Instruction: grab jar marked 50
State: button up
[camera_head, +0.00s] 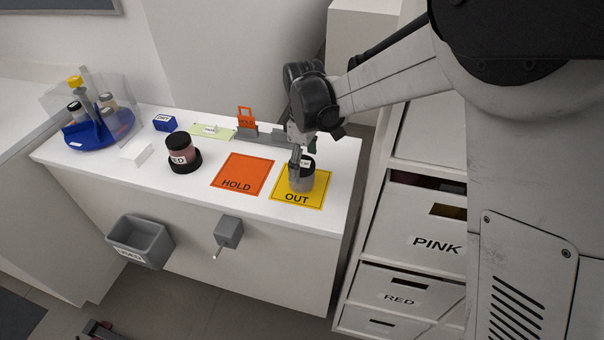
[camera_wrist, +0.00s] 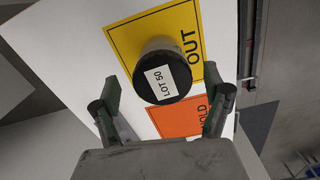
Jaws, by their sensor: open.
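The jar marked LOT 50 (camera_wrist: 160,78) has a black lid with a white label and stands upright on the yellow OUT mat (camera_wrist: 124,38). In the head view the jar (camera_head: 301,180) shows a greyish body on the yellow mat (camera_head: 285,200), with its top partly hidden by my gripper. My gripper (camera_head: 300,153) is above and at the jar's top. In the wrist view its two fingers (camera_wrist: 164,99) are spread apart, one to each side of the lid and nearer the camera. I see no contact with the jar in the wrist view.
The orange HOLD mat (camera_head: 243,173) lies bare beside the yellow mat. A jar marked RED (camera_head: 181,150) stands farther left in a black base. A blue turntable (camera_head: 98,131) with several jars is at the far left. An orange sign (camera_head: 246,117) stands behind. Drawers (camera_head: 416,226) are at the right.

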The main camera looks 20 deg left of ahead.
jog(key=shift+s+a+f, duration=0.1)
jog(key=shift+a+f, duration=0.05)
jog(key=shift+f, duration=1.15)
jog(key=shift+a+f, duration=0.1)
jog(key=shift+f, duration=1.15)
jog(key=c, duration=1.4)
jog(key=shift+r, duration=0.15)
